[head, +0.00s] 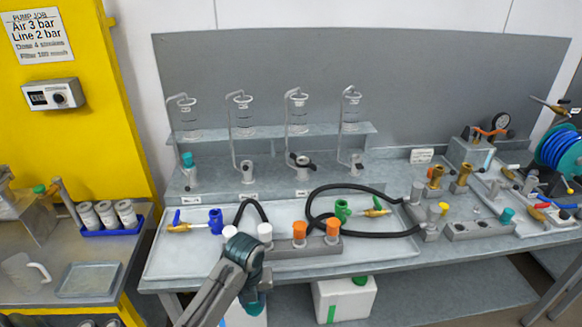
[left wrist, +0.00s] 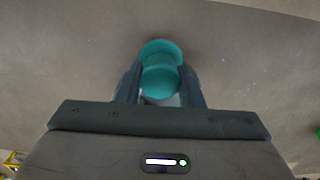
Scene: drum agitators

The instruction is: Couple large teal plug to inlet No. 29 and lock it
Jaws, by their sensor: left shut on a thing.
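My left gripper (head: 252,284) is in front of the bench's near edge, pointing down. It is shut on a large teal plug (left wrist: 160,68), which sits between the fingers in the left wrist view. In the head view part of the teal plug (head: 254,304) shows below the gripper. Several grey inlets stand in a row on the raised shelf under the glass vessels: one with a teal top (head: 188,162), one bare (head: 247,172), one with a black handle (head: 302,164), one at right (head: 357,163). Their number labels are too small to read. My right gripper is not in view.
A tray (head: 160,258) holds blue and green fittings and black hoses (head: 375,234). A grey block with orange and white caps (head: 299,231) stands near the front edge. A smaller teal piece (head: 506,215) stands at the right. A white container (head: 345,298) is under the bench.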

